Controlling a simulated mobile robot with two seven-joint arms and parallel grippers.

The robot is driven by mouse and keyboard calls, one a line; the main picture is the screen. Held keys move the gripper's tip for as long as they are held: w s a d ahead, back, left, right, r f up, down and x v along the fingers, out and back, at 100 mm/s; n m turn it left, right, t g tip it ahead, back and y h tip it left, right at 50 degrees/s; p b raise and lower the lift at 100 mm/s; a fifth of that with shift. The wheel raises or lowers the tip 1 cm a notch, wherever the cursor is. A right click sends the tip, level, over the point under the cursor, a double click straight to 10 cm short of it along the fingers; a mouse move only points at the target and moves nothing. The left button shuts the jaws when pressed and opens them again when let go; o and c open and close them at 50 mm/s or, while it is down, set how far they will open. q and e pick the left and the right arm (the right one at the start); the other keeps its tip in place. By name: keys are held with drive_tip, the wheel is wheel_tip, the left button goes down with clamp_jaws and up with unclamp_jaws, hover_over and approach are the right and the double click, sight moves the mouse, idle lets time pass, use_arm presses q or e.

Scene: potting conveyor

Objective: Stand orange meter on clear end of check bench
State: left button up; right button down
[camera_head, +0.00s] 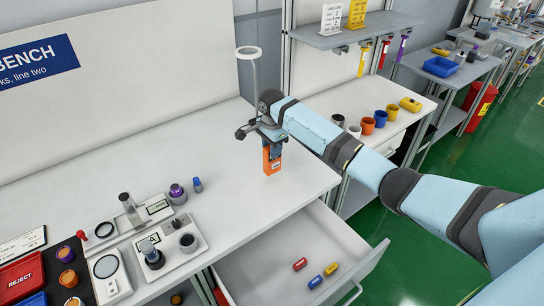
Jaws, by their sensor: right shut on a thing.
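The orange meter (272,160) is upright at the right end of the white check bench (215,165). My right gripper (268,134) is shut on its upper part, which has a dark face partly hidden by the fingers. The meter's lower end is at or just above the bench top; I cannot tell whether it touches. The bench top around it is bare. My left gripper is not in view.
A pale ring on a thin stem (248,53) rises behind my right gripper. Gauges and small fittings (150,235) crowd the bench's front left, beside a red reject tray (22,277). An open drawer (290,250) below holds small coloured cylinders. Coloured pots (367,125) stand on the neighbouring bench.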

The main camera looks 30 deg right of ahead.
wheel_tip(320, 180, down, 4)
drive_tip(key=shift+f, duration=0.1)
idle(0.4)
drive_tip(key=c, duration=0.8)
unclamp_jaws()
